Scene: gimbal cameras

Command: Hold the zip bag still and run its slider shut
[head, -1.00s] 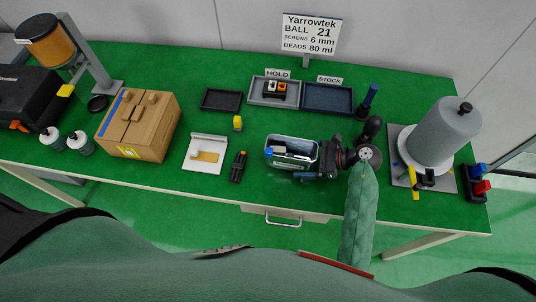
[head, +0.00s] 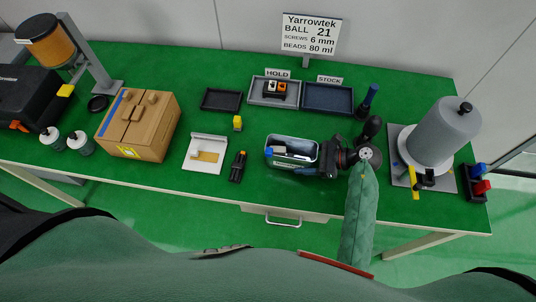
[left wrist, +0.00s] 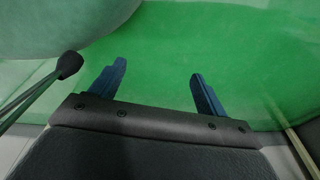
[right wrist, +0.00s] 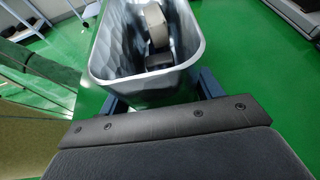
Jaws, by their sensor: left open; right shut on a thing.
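I cannot pick out a zip bag or a slider in any view. My right gripper (head: 318,163) is at the right end of an open grey bin (head: 270,164) near the front edge of the bench. The right wrist view shows that gripper (right wrist: 163,92) shut on the bin's end (right wrist: 150,97), one blue finger on each side; the fingertips are partly hidden. My left gripper (left wrist: 158,70) is open and empty in the left wrist view, with only green behind its fingers. It is outside the head view.
The bin holds a few small things, including a pale ring-shaped one (right wrist: 156,24). A white plate (head: 203,166) and a black clip-like tool (head: 238,167) lie to its left. Shallow trays (head: 327,110) stand behind. A grey cylinder (head: 440,130) stands at the right.

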